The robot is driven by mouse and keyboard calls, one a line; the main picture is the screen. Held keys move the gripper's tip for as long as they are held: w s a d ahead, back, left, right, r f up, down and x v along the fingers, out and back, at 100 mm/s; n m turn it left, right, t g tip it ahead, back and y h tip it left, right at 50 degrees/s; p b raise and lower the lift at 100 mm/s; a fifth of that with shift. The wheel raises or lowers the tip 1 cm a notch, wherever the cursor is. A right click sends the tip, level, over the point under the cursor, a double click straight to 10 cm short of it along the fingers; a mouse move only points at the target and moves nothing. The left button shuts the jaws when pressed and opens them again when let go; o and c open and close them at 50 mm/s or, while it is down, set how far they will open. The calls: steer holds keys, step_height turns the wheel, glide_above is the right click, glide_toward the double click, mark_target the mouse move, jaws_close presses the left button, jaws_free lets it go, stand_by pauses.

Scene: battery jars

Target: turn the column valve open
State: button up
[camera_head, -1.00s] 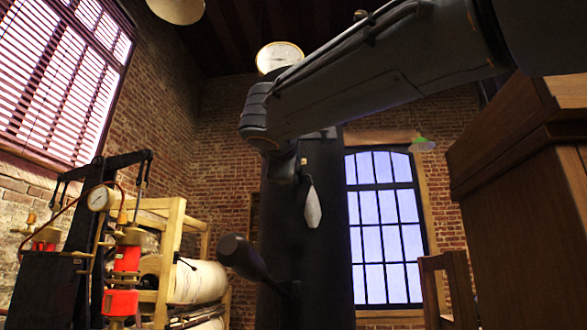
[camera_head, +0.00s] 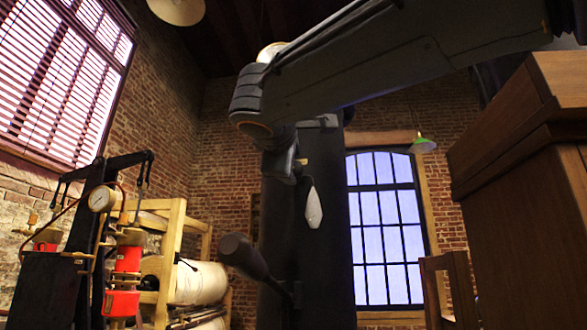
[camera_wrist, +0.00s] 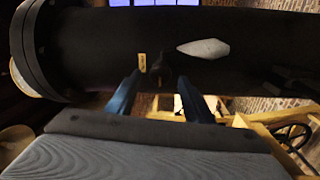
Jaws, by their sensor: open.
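The dark column (camera_head: 330,255) stands upright in the middle of the head view and lies across the wrist view (camera_wrist: 255,40). A small dark stub (camera_wrist: 156,66), apparently part of the valve, juts from it. A pale pointed handle-like piece (camera_head: 313,207) hangs against the column, right of the stub in the wrist view (camera_wrist: 203,48). My gripper (camera_wrist: 159,80) is open, with its two blue fingers pointing at the column and the stub between their tips. I cannot tell whether they touch it. In the head view my gripper (camera_head: 290,168) is dark against the column.
A dark lever with a thick end (camera_head: 242,254) sticks out from the column lower down. A wooden rack with pale rolls (camera_head: 200,283) and red apparatus with a gauge (camera_head: 101,199) stand left. A wooden cabinet (camera_head: 520,190) fills the right.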

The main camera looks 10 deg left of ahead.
steer(key=s, duration=0.3)
steer(key=shift+s+d+f, duration=0.1)
steer(key=shift+s, duration=0.15)
stand_by(0.4)
